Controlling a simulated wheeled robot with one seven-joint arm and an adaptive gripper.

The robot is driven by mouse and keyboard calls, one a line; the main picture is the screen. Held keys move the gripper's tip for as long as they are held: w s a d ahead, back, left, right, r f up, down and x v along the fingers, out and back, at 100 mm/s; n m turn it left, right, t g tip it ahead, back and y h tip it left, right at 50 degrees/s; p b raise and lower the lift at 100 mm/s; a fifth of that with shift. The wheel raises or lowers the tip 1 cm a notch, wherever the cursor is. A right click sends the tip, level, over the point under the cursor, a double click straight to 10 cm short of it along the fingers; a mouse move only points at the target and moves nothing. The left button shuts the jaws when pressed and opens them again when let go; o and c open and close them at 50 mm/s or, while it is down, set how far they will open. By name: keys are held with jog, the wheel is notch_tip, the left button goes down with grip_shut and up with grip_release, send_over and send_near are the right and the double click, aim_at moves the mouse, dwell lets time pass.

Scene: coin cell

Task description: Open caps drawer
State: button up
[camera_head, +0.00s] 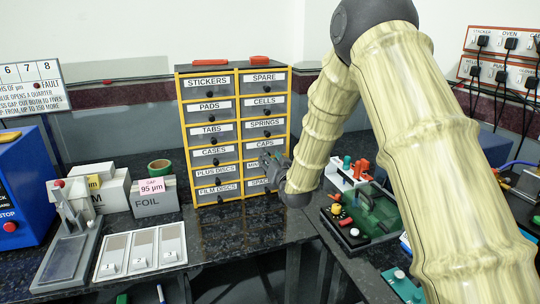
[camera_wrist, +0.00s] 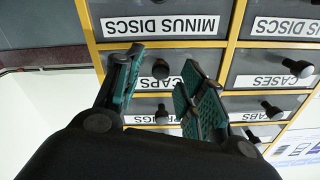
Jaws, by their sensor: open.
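The caps drawer (camera_head: 265,144) is in the right column of the yellow-framed cabinet (camera_head: 183,135), below the springs drawer, and looks shut. In the wrist view, which is upside down, its dark knob (camera_wrist: 160,69) shows between the two green-padded fingers of my gripper (camera_wrist: 160,88). The fingers are spread apart, with gaps to the knob on both sides in the picture. Whether the fingertips reach past the knob is unclear. One finger partly covers the caps label (camera_wrist: 185,80). In the head view my gripper (camera_head: 270,163) is in front of the lower right drawers, partly hiding them.
The minus discs drawer (camera_wrist: 160,21) and springs drawer (camera_wrist: 150,112) adjoin the caps drawer, each with a protruding knob. A foil box (camera_head: 155,198) and white tray (camera_head: 142,250) stand left. A green device (camera_head: 375,218) is right of my gripper. The counter before the cabinet (camera_head: 235,235) is clear.

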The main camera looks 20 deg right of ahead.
jog(key=shift+w+a, duration=0.1)
jog(key=shift+w, duration=1.25)
grip_shut()
